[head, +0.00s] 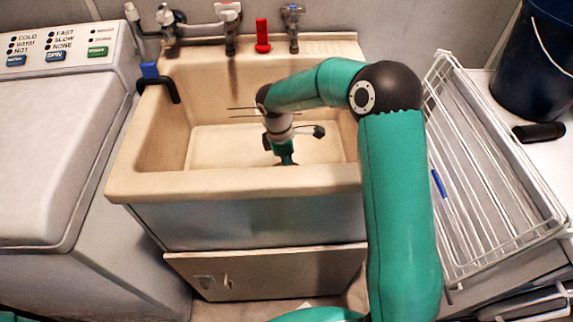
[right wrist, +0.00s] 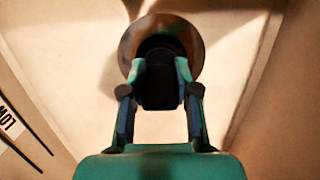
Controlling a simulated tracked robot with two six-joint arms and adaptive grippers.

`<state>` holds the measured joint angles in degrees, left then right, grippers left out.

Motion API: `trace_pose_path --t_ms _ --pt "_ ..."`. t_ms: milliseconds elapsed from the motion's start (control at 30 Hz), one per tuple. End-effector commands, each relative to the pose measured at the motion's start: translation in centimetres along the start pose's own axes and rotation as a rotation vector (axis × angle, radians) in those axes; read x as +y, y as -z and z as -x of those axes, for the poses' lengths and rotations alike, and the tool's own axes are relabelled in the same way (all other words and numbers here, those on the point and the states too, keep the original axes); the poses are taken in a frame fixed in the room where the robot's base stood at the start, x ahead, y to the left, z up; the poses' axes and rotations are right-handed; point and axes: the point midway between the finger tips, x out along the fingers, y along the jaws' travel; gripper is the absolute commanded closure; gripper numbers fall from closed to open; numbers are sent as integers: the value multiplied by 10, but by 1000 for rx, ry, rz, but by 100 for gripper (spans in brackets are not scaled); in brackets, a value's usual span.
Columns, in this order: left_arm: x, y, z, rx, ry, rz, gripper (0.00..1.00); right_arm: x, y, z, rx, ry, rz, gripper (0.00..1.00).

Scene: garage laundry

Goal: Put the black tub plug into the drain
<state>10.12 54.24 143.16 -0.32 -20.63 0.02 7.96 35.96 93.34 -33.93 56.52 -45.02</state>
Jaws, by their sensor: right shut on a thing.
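The black plug (right wrist: 160,88) is between the fingers of my right gripper (right wrist: 166,74) in the right wrist view. The far end of the plug overlaps the brownish metal ring of the drain (right wrist: 192,36). I cannot tell whether the plug is inside the drain or just above it. In the head view my right gripper (head: 284,155) points down inside the beige sink (head: 235,184), close to its floor. The plug and drain are mostly hidden there by my gripper and wrist. My left gripper is not in view.
The taps (head: 230,25) and a red object (head: 262,36) stand along the sink's back ledge. A blue-and-black item (head: 150,72) hangs over the left rim. A washing machine (head: 60,150) is on the left, a white wire rack (head: 490,175) on the right.

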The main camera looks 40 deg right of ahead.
Motion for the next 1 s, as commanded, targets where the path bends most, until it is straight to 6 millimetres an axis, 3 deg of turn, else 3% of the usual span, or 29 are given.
trace_pose_path --t_ms 433,467,600,1000 --pt "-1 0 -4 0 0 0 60 0 1 -8 1 -2 -1 100" --pt "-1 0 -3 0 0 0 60 0 1 -8 1 -2 -1 67" --pt "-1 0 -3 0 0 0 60 0 1 -7 1 -1 -1 45" --pt "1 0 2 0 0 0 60 0 0 0 1 -2 0 45"
